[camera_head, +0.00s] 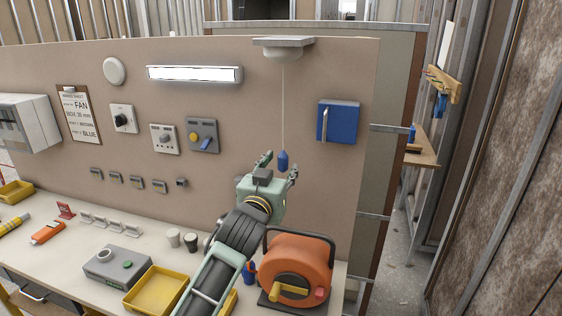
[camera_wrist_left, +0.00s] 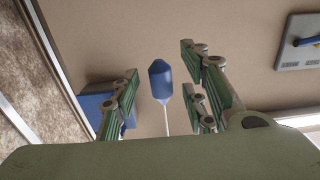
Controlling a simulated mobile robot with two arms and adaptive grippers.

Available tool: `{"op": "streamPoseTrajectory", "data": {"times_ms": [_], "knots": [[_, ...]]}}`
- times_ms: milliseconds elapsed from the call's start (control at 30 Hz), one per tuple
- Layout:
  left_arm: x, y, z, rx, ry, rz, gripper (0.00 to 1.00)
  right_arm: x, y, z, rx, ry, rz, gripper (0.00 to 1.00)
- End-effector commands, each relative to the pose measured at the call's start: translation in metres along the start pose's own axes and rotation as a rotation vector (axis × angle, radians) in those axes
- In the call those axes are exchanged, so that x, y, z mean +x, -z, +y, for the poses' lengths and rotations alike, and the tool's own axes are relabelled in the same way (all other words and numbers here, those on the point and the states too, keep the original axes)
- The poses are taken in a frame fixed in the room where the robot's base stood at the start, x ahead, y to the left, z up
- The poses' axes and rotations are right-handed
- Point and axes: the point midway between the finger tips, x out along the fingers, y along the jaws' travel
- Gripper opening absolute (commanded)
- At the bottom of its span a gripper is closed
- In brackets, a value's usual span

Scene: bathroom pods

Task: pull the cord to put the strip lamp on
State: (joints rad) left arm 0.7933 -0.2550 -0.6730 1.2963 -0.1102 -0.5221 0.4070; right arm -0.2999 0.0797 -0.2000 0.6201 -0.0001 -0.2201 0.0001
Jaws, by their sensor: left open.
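The cord (camera_head: 283,105) hangs from a white ceiling-type switch (camera_head: 283,46) at the top of the panel. A blue pull (camera_head: 282,161) is at its lower end. My left gripper (camera_head: 278,168) is open, with its fingers on either side of the blue pull. In the left wrist view the blue pull (camera_wrist_left: 160,80) stands between the open fingers (camera_wrist_left: 162,92), with gaps on both sides and no visible contact. The strip lamp (camera_head: 195,74) is on the panel, upper left, its face bright white. My right gripper is not in view.
A blue box with a handle (camera_head: 338,122) is on the panel right of the cord. An orange cable reel (camera_head: 300,264) stands on the bench below my left arm.

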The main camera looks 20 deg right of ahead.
Motion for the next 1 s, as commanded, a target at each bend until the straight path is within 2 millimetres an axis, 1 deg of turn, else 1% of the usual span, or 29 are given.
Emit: {"op": "streamPoseTrajectory", "data": {"times_ms": [33, 533, 667, 1000], "knots": [[-0.006, 0.002, -0.001, 0.000, 0.001, -0.001, 0.41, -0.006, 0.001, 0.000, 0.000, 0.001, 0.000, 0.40], [-0.053, 0.001, 0.000, 0.000, 0.001, -0.001, 0.41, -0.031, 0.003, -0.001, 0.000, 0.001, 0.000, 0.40], [-0.058, 0.000, 0.000, 0.000, 0.001, -0.001, 0.41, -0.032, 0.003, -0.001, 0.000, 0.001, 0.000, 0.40], [-0.058, 0.000, 0.000, 0.000, 0.001, -0.001, 0.41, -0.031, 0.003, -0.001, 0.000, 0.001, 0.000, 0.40]]}}
